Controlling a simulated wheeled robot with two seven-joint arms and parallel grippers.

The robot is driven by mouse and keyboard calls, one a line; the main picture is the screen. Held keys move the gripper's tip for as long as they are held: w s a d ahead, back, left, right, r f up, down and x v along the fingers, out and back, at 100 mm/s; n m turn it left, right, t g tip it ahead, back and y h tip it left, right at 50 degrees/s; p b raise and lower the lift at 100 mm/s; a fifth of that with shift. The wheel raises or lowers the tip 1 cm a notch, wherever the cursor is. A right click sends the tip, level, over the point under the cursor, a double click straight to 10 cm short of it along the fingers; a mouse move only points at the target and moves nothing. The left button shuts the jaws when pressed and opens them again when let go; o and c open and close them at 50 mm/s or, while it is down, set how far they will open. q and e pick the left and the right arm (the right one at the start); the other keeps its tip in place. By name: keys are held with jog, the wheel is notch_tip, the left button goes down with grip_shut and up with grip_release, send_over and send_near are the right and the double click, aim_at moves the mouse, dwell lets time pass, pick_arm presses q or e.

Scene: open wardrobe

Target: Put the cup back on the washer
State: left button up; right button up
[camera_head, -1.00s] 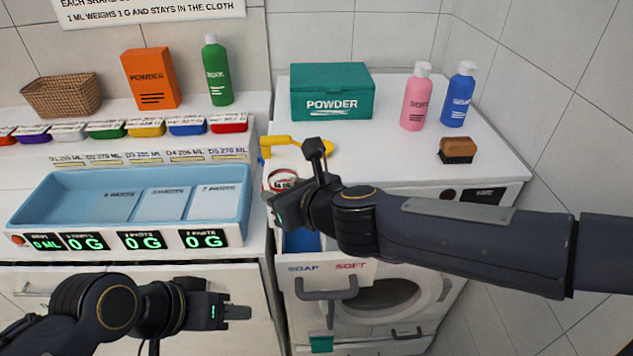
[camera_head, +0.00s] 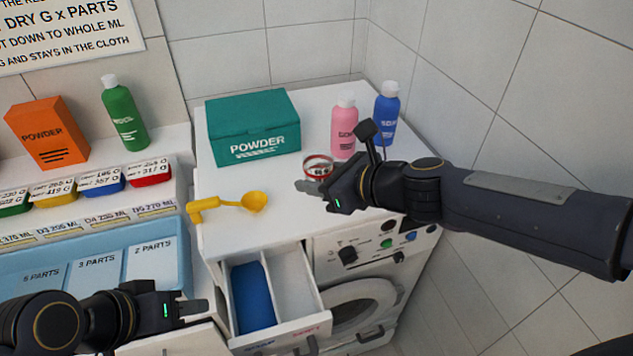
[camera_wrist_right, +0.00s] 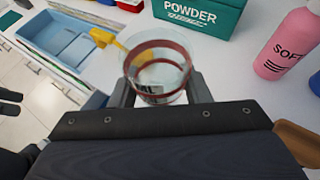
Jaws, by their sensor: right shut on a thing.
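The cup (camera_head: 318,167) is clear with red bands. My right gripper (camera_head: 312,186) is shut on it, with one finger on each side of the cup in the right wrist view (camera_wrist_right: 158,72). The cup is upright or nearly so over the white washer's top (camera_head: 232,177), in front of the pink bottle. I cannot tell whether its base touches the top. My left gripper (camera_head: 192,308) is at the lower left, in front of the blue tray and away from the cup. It shows side-on, so its opening cannot be judged.
A yellow scoop (camera_head: 240,203) lies on the washer top left of the cup. A green powder box (camera_head: 253,125), pink bottle (camera_head: 344,128) and blue bottle (camera_head: 386,112) stand behind. The washer's drawer (camera_head: 295,285) is open below. A blue tray (camera_head: 178,262) is at left.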

jog(key=w+f, duration=0.2)
jog(key=w+f+b, duration=0.1)
jog(key=w+f, duration=0.1)
jog(key=w, duration=0.1)
jog(key=w+f+b, duration=0.1)
jog(key=w+f, duration=0.1)
jog(key=w, duration=0.1)
jog(key=shift+a+f, duration=0.15)
jog(key=shift+f, duration=0.1)
jog(key=shift+w+f+b, duration=0.3)
jog(key=shift+w+f, duration=0.1)
jog(key=shift+f, duration=0.05)
jog(key=shift+w+f+b, duration=0.15)
jog(key=shift+f+b, duration=0.35)
jog(key=shift+f, duration=0.4)
jog(key=shift+w+f+b, duration=0.1)
jog(key=shift+f+b, duration=0.4)
jog(key=shift+f, duration=0.35)
jog(key=shift+f, duration=0.2)
jog(key=o, duration=1)
jog(key=shift+o, duration=0.2)
jog(key=shift+r, duration=0.1)
